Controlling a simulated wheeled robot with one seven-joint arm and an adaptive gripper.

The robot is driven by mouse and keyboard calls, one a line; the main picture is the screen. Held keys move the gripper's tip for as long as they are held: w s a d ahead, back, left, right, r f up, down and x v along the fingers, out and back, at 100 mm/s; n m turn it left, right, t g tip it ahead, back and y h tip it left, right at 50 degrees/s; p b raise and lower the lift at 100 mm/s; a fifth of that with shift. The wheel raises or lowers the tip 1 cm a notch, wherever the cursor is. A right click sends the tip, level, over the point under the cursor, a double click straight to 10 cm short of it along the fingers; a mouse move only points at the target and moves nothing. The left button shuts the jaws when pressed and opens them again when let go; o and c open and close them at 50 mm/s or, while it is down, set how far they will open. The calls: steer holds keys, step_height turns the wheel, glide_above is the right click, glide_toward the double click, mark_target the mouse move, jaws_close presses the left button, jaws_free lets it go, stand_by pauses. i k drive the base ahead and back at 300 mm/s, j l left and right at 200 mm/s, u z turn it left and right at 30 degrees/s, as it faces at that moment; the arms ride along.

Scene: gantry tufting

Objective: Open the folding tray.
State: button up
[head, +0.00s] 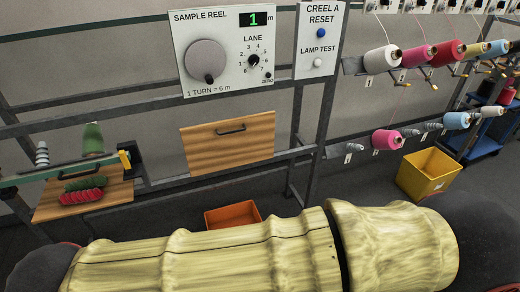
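A wooden panel with a dark bar handle (228,145) stands nearly upright against the grey metal frame, below the sample reel box; it looks like the folding tray, folded up. Its handle (230,129) is near the top edge. My gripper is not in view, so I cannot see whether it is open or shut. Nothing is seen touching the panel.
A wooden board (110,196) at left holds red and green yarn pieces. The sample reel box (222,50) is above the panel. An orange bin (232,215) and a yellow bin (428,174) stand on the floor. Yarn cones (447,52) fill the right rack.

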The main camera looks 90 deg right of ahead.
mark_target(213, 147)
steer(key=z, duration=2.9)
steer(key=i+j+u, duration=0.2)
steer(key=u, duration=0.2)
